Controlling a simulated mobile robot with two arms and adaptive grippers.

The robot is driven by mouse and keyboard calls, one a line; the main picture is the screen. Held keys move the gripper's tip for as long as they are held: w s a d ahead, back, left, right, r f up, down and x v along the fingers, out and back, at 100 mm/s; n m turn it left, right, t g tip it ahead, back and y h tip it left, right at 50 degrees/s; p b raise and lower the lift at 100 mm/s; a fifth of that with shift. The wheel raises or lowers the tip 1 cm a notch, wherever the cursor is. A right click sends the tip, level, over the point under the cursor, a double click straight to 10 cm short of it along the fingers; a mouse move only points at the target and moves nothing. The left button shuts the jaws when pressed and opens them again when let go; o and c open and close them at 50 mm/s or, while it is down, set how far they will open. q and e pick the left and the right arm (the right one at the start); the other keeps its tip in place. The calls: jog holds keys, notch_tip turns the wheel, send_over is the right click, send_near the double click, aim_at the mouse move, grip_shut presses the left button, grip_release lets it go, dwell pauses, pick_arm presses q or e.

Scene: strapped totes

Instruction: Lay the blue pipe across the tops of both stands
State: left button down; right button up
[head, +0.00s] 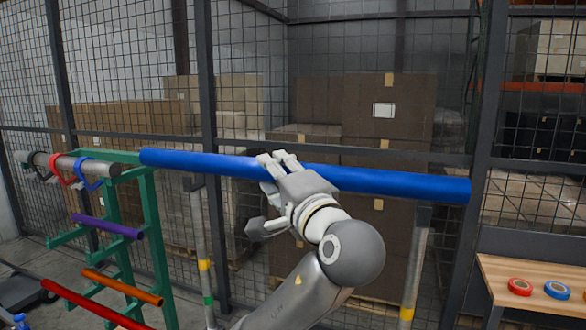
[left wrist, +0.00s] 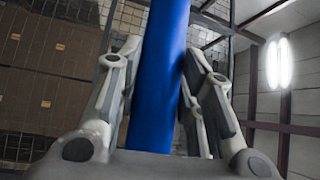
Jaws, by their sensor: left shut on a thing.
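The blue pipe (head: 400,183) is long and runs almost level across the middle of the head view, its right end slightly lower in the picture. My left gripper (head: 280,165) is shut around it near its middle; the left wrist view shows the pipe (left wrist: 160,75) between both fingers. The left stand (head: 201,240) is a grey post with yellow and green bands, its top just below the pipe's left part. The right stand (head: 416,265) has a yellow band, its dark top (head: 424,216) just under the pipe's right part. Whether pipe and tops touch, I cannot tell. My right gripper is not in view.
A green rack (head: 159,245) at left holds a grey pipe with red and blue straps, plus purple (head: 107,227), orange (head: 122,286) and red pipes. A wooden table (head: 505,275) with red and blue rolls is at right. Mesh fencing and boxes stand behind.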

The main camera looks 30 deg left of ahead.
pick_arm(q)
jog(key=shift+w, duration=0.45)
jog(key=shift+s+a+r, duration=0.15)
jog(key=shift+a+r, duration=0.1)
jog(key=shift+r, duration=0.1)
jog(key=shift+w+a, duration=0.2)
jog(key=shift+w, duration=0.75)
jog(key=shift+w+a, duration=0.75)
jog(key=shift+w, duration=2.55)
notch_tip(320, 180, down, 7)
jog(key=b, duration=0.4)
jog(key=shift+f, duration=0.15)
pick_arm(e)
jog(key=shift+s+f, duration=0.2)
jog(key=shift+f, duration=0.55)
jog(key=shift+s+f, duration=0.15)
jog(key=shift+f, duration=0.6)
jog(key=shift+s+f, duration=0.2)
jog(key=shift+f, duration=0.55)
pick_arm(q)
jog(key=shift+s, duration=0.1)
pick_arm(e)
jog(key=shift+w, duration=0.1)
